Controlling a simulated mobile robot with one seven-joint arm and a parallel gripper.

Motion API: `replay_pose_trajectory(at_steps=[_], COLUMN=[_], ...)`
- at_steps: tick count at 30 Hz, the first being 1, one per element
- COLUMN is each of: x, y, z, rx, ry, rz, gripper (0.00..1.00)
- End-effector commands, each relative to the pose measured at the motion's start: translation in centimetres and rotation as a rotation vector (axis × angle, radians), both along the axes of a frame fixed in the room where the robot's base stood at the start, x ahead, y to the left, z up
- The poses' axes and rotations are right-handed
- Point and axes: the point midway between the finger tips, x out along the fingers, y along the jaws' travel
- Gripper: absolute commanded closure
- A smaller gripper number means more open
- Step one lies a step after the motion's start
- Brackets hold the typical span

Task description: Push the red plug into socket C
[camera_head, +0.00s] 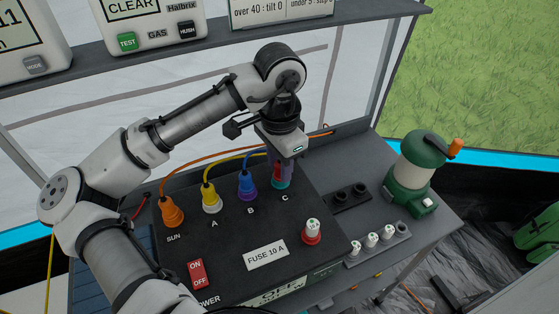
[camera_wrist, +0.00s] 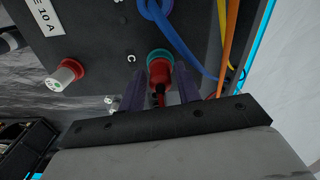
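The red plug (camera_head: 278,172) is upright at socket C (camera_head: 281,184), a teal ring at the right end of the panel's row. In the wrist view the red plug (camera_wrist: 160,73) lines up with the teal ring of socket C (camera_wrist: 158,54); how deep it sits I cannot tell. My gripper (camera_head: 281,168) points down over socket C, with its dark purple fingers close on both sides of the plug; it also shows in the wrist view (camera_wrist: 161,82). The fingers hide part of the plug in the head view.
The black panel (camera_head: 230,225) also holds an orange plug (camera_head: 172,212) at SUN, a yellow one (camera_head: 211,200) at A and a blue one (camera_head: 247,187) at B, with cables rising behind. A red-based fuse (camera_head: 312,231) stands right of C. A green lantern (camera_head: 415,170) stands further right.

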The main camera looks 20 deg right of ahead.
Motion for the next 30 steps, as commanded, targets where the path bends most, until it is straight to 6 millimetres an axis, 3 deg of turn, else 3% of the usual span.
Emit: replay_pose_trajectory(at_steps=[3, 14, 17, 30], x=[0.0, 0.0, 0.0, 0.0], y=[0.0, 0.0, -0.1, 0.0], z=[0.0, 0.7, 2.0, 11.4], rx=[0.0, -0.001, -0.002, 0.001], ry=[0.0, -0.001, -0.002, -0.004], rz=[0.0, 0.0, 0.0, 0.001], gripper=[0.53, 0.53, 0.53, 0.53])
